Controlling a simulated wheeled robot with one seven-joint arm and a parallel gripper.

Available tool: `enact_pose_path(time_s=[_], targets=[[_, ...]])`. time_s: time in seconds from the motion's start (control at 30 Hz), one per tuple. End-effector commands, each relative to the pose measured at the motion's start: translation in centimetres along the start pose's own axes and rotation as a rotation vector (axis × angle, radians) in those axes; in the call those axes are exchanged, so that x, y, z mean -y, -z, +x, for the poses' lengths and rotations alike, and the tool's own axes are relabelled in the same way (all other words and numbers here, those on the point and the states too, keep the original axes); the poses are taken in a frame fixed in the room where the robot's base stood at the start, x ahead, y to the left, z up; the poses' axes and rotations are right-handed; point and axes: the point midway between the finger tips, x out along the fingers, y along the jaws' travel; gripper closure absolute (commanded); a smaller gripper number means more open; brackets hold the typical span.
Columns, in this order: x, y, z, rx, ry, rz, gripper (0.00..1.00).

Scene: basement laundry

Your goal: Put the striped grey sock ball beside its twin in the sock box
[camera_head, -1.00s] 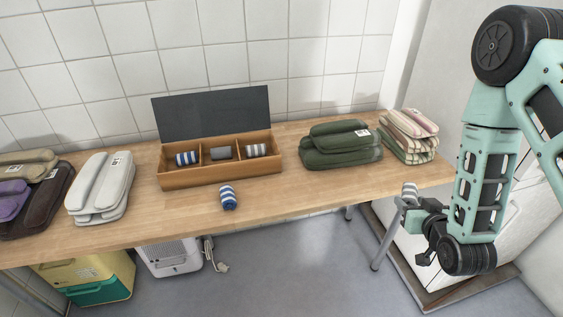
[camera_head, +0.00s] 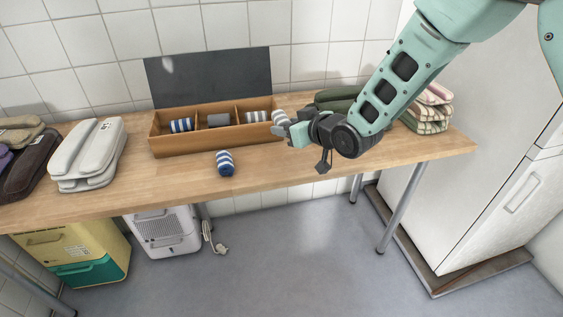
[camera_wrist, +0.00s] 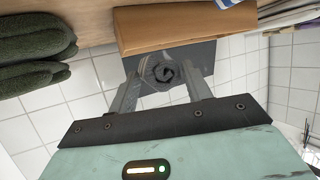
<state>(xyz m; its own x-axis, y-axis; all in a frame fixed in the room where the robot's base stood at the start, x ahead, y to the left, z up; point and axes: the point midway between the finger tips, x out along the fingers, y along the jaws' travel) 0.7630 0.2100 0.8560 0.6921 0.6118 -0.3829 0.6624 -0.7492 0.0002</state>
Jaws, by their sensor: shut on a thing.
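My gripper (camera_head: 287,127) is shut on a striped grey sock ball (camera_head: 280,115), held at the right end of the wooden sock box (camera_head: 190,146). In the wrist view the held ball (camera_wrist: 161,72) sits end-on between the fingers, with the box wall (camera_wrist: 180,28) beyond it. The box has three compartments. Its twin, another grey-and-white striped ball (camera_head: 256,116), lies in the right one. A plain grey ball (camera_head: 218,120) is in the middle one and a blue striped ball (camera_head: 181,125) in the left one. The dark lid (camera_head: 210,78) stands open.
A blue striped sock ball (camera_head: 225,163) lies on the table in front of the box. Green folded towels (camera_wrist: 35,48) lie right of the box, partly hidden by my arm in the head view. Striped towels (camera_head: 432,108) are farther right; white towels (camera_head: 88,152) are left.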

Motion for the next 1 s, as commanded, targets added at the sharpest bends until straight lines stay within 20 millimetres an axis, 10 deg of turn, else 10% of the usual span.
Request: enact_pose_path(time_s=[0.27, 1.0], targets=[[0.0, -0.2, 0.1, 0.001, 0.000, 0.000, 0.77], [-0.1, -8.8, 3.6, 0.000, -0.001, 0.001, 0.78]])
